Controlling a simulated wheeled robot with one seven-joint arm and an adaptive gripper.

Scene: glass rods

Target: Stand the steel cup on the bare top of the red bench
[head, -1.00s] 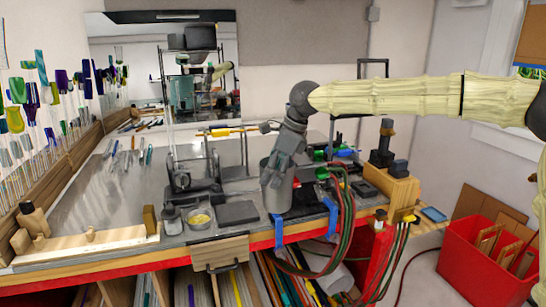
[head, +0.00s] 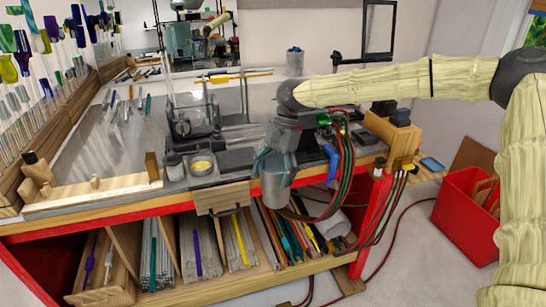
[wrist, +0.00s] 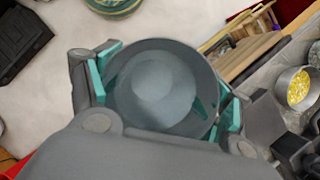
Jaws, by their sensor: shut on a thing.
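The steel cup (head: 277,190) is a grey cylinder held upright in my gripper (head: 275,165). In the wrist view I look down into the cup's round mouth (wrist: 158,90), with teal fingers shut on both sides of it. In the head view the cup overlaps the front edge of the red bench (head: 130,212). The wrist view shows pale floor beside it, so it appears to hang just in front of the bench. The grey bench top (head: 112,150) has a wide bare area at left.
A dish of yellow bits (head: 202,166), a jar (head: 174,166) and a dark block (head: 237,159) stand near the front edge. A burner rig (head: 195,120) stands behind. Red and green hoses (head: 347,165) hang right of my gripper. A red bin (head: 465,225) is on the floor.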

